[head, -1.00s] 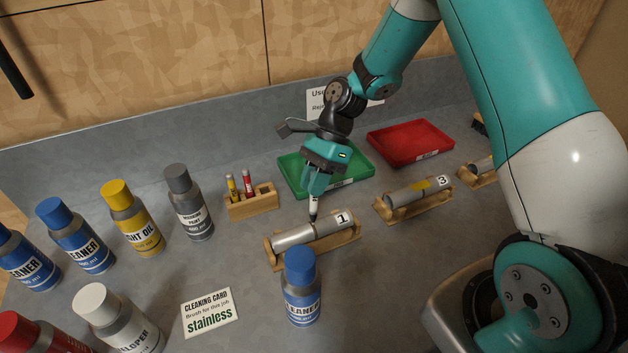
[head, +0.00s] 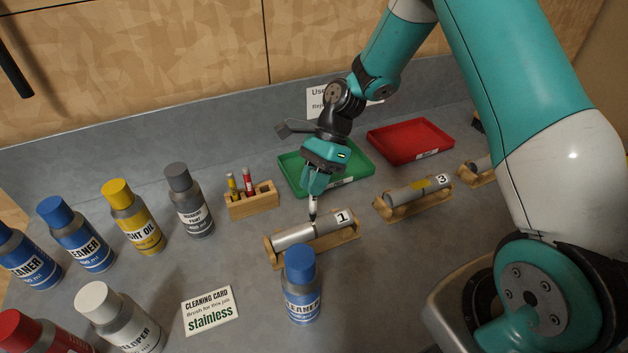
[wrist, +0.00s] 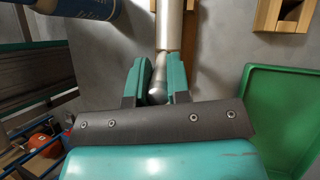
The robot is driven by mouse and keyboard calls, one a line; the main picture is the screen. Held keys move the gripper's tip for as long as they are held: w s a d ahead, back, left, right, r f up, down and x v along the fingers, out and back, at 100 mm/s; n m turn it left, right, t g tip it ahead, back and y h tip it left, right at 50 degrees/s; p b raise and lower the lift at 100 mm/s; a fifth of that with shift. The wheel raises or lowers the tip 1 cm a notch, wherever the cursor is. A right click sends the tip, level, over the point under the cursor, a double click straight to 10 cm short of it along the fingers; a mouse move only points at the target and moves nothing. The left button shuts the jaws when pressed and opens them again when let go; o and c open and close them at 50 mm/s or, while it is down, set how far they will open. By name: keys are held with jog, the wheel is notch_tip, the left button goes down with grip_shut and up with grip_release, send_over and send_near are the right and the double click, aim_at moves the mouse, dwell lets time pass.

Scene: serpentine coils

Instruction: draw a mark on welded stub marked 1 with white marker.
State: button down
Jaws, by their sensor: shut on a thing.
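The welded stub marked 1 (head: 295,237) lies in a wooden cradle (head: 340,243) in the middle of the bench, its number tag at the right end. My gripper (head: 313,196) is above it, shut on the white marker (head: 313,206), which points down with its dark tip at the stub's top near the middle. I cannot tell for sure whether the tip touches the metal. In the wrist view my gripper (wrist: 158,88) has the marker (wrist: 158,75) between its teal fingers, and the stub (wrist: 170,25) shows beyond it.
A blue-capped cleaner bottle (head: 301,285) stands close in front of the cradle. A marker holder (head: 252,203) is behind left, green (head: 355,178) and red (head: 410,143) trays behind. The stub marked 3 (head: 405,194) is to the right. Several bottles stand at left, beside a cleaning card (head: 210,310).

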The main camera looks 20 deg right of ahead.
jog(key=shift+w, duration=0.25)
notch_tip(320, 180, up, 6)
jog(key=p, duration=0.7)
dwell(0.6)
